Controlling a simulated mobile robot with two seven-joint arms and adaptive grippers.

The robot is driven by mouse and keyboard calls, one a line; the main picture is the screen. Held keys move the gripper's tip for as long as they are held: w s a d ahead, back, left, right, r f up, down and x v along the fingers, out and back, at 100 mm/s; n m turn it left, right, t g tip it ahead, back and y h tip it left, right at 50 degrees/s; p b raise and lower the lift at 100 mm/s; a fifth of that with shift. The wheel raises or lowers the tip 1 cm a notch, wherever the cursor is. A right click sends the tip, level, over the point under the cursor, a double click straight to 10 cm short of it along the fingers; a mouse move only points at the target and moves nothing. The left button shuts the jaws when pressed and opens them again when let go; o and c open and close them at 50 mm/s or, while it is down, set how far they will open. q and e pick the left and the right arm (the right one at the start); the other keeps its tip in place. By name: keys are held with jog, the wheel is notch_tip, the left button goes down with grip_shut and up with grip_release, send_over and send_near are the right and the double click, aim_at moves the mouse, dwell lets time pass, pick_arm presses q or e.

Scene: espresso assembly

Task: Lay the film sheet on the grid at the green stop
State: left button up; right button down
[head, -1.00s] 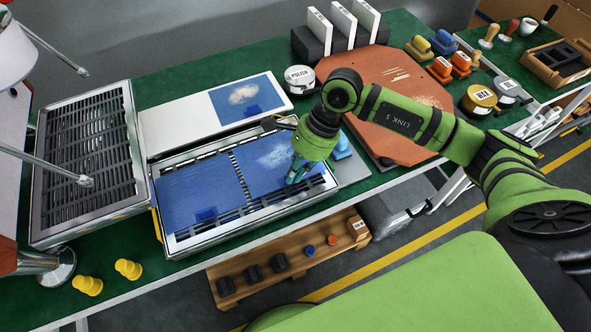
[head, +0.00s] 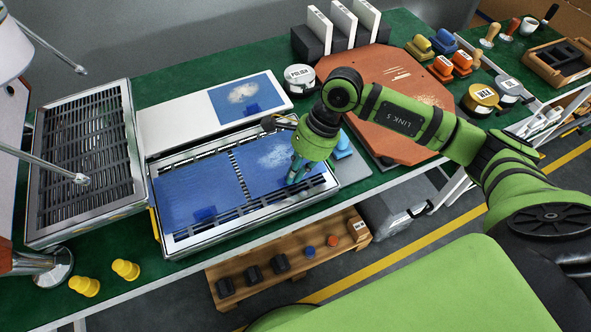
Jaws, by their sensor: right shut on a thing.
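My right gripper (head: 297,172) is low over the front right part of the grid (head: 251,211), shut on the near edge of a blue film sheet (head: 265,160). Its fingertips are partly hidden by my green wrist. This sheet lies over the right half of the grid and has a pale cloudy patch. A second blue film sheet (head: 180,193) with a dark blue tab lies on the left half, with a narrow gap between them. A third film sheet (head: 232,98) lies on a white board. I cannot make out a green stop. My left gripper is not in view.
A slatted metal box (head: 80,165) stands at the left, beside the white board (head: 180,125). Two yellow pieces (head: 125,269) stand at the front left. A POLISH tin (head: 299,77) and a brown board (head: 385,95) lie beyond my arm. A wooden rack is below the table edge.

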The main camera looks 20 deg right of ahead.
jog(key=shift+f+b, duration=0.3)
jog(key=shift+b, duration=0.1)
dwell(0.6)
jog(key=c, duration=1)
grip_release()
jog(key=shift+o, duration=0.2)
jog(key=shift+p+v, duration=1.25)
jog(key=shift+v, duration=2.25)
